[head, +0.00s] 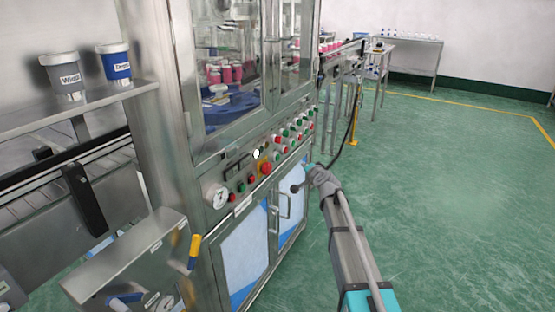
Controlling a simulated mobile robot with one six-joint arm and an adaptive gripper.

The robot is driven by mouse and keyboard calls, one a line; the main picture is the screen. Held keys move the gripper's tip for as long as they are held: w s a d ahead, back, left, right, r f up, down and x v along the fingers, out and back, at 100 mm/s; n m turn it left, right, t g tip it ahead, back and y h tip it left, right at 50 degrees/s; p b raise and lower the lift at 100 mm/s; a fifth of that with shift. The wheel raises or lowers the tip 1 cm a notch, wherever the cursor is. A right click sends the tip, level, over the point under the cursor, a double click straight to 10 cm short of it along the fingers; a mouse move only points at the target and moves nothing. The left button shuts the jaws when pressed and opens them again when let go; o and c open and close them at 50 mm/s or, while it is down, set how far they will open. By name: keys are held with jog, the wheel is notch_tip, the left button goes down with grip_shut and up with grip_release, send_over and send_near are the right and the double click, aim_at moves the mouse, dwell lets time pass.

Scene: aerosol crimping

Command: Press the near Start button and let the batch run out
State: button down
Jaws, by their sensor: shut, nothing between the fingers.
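The crimping machine's front panel (222,188) carries red and green buttons. At its near end, a green button (240,188) sits beside a red one (231,198). I cannot read which one is Start. A larger red knob (265,168) on a yellow base sits farther along. My gripper (295,189) is small and dark, shut and empty. It appears in front of the cabinet doors below the panel, to the right of the near buttons and apart from them. Pink-capped cans (226,74) stand behind the machine's glass, by a blue turntable (232,108).
A gauge (216,196) sits at the panel's near corner. Door handles (285,205) stick out below. Two labelled tubs (65,78) (115,62) stand on a shelf at left. A yellow-handled lever (194,250) stands at lower left. The green floor (450,190) at right is clear.

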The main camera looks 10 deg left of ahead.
jog(key=w+a, duration=0.3)
jog(key=a, duration=0.5)
dwell(0.4)
jog(key=shift+a, duration=0.15)
dwell(1.3)
jog(key=shift+a, duration=0.25)
jog(key=shift+w+a, duration=0.2)
jog(key=shift+a, duration=0.2)
dwell(1.3)
jog(key=shift+s+d, duration=0.1)
jog(key=shift+d, duration=0.05)
jog(key=shift+s+d, duration=0.2)
jog(key=shift+d, duration=0.5)
jog(key=shift+s+d, duration=0.3)
jog(key=shift+d, duration=0.45)
jog(key=shift+s+d, duration=0.25)
jog(key=shift+d, duration=0.5)
jog(key=shift+s+d, duration=0.3)
jog(key=shift+d, duration=0.45)
